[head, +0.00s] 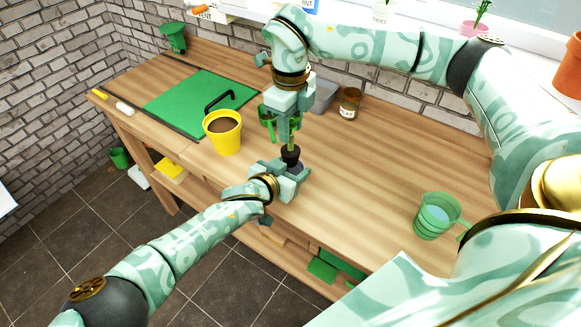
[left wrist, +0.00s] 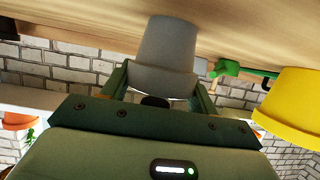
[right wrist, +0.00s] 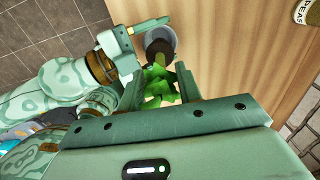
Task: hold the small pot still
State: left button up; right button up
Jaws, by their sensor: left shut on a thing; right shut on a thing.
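The small grey pot (left wrist: 168,60) stands upright near the bench's front edge, its base at or just above the wood. My left gripper (head: 283,180) is shut around it from the front; its fingers flank the pot in the left wrist view. My right gripper (head: 281,122) is above, pointing down, shut on a green seedling (right wrist: 160,85). The seedling's dark root plug (head: 290,155) is at the pot's mouth, and the pot's grey rim (right wrist: 170,33) shows around it in the right wrist view. I cannot tell how deep the plug sits.
On the wooden bench (head: 370,190), a yellow pot of soil (head: 223,132) stands to the left by a green mat (head: 195,100) with a black-handled tool. A labelled jar (head: 349,103) is behind, a green cup (head: 436,215) to the right. The bench between is clear.

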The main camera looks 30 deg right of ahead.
jog(key=shift+r, duration=3.55)
pick_arm(q)
jog(key=o, duration=0.5)
jog(key=shift+r, duration=0.75)
